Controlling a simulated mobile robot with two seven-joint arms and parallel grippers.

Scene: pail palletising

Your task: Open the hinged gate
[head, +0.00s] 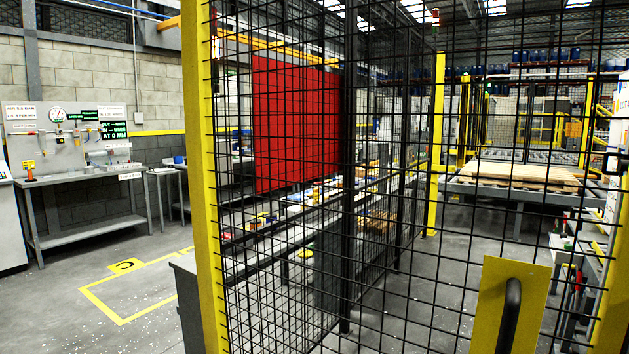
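The gate is a black wire mesh panel (392,225) close in front of me, filling the middle and right of the head view. A yellow plate (487,300) with a black upright pull handle (511,312) is on it at the lower right. A tall yellow post (203,190) stands at the mesh's left side, and another yellow upright (614,270) is at the right edge. I cannot tell which side carries the hinges, or whether the gate stands fully closed. Neither of my grippers is in view.
Behind the mesh are a red panel (297,125), a long cluttered bench and a roller conveyor bearing a wooden pallet (520,172). On the left, a grey workbench (85,180) stands by the wall. The floor with yellow markings (125,321) there is clear.

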